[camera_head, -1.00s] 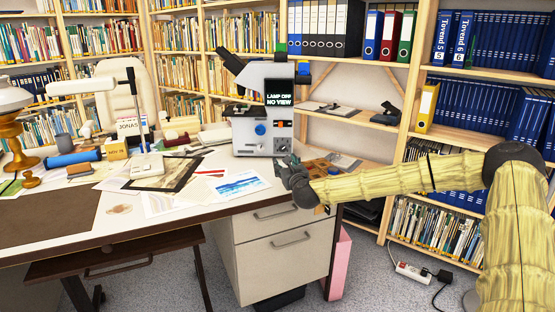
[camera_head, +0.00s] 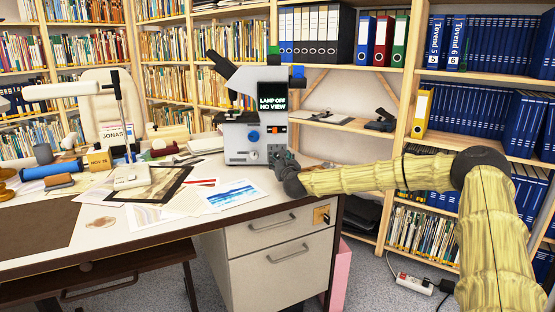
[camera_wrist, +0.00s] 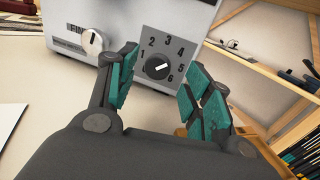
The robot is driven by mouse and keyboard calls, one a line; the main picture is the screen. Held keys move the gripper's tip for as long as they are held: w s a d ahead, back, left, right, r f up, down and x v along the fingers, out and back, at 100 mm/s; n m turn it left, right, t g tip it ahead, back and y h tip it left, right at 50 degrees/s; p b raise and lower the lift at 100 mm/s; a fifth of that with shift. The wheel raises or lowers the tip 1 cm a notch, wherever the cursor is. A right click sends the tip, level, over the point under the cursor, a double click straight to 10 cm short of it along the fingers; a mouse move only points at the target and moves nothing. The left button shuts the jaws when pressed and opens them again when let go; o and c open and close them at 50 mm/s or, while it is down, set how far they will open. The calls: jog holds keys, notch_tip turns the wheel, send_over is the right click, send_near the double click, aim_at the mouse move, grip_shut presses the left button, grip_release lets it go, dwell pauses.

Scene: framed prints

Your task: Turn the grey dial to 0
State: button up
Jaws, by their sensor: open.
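The microscope (camera_head: 240,140) stands on the desk, and its screen reads "LAMP OFF NO VIEW". In the wrist view its numbered dial (camera_wrist: 157,67) is a dark grey knob with a white pointer on a grey plate marked 1 to 6. The pointer aims right and slightly up, near 5 and 4. Any 0 mark is hidden or unclear at the lower left. My gripper (camera_wrist: 160,73) is open, its teal-padded fingers on either side of the dial in the picture; contact cannot be told. In the head view my gripper (camera_head: 282,161) is at the microscope's lower right front.
A pale knob (camera_wrist: 93,42) labelled "FIN..." sits left of the dial. Papers (camera_head: 233,194) lie on the desk in front. A wooden shelf (camera_head: 345,124) stands behind at right.

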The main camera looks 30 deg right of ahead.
aim_at(278, 156)
jog(key=shift+x, duration=1.6)
jog(key=shift+c, duration=0.3)
jog(key=c, duration=0.9)
